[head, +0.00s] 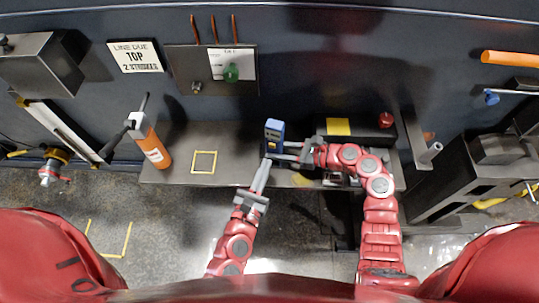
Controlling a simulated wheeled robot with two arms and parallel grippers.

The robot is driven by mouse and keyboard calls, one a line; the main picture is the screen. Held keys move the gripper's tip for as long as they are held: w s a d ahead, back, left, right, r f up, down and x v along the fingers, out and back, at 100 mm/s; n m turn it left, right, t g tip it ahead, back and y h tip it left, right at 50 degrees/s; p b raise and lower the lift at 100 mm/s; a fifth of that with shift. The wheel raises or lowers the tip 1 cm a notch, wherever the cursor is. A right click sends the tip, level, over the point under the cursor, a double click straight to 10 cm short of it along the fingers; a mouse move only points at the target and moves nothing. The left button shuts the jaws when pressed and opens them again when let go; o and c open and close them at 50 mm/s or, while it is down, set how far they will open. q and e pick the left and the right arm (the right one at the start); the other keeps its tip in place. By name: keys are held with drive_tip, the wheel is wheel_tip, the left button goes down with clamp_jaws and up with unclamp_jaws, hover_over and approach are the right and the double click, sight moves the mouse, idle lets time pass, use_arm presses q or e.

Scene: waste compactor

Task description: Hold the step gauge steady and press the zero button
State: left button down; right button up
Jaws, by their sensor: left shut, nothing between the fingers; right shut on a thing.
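The step gauge (275,129) is a small blue upright device on the grey bench, near the middle of the head view. My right gripper (274,151) reaches in from the right and is shut on its lower part. My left gripper (266,163) comes up from below, shut and empty, with its fingertips very close to the gauge's lower front. I cannot tell whether they touch it. The zero button is too small to make out.
The bench (180,172) has a yellow square outline (204,162) left of the gauge. An orange bottle (153,148) stands at the bench's left end. A dark box (352,134) with a yellow patch and a red knob (385,119) are to the right.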

sight(274, 148)
use_arm(q)
drive_tip(key=shift+x, duration=2.05)
drive_tip(key=shift+w, duration=0.1)
drive_tip(key=shift+x, duration=0.85)
drive_tip(key=shift+d, duration=0.1)
drive_tip(key=v, duration=1.4)
idle(1.1)
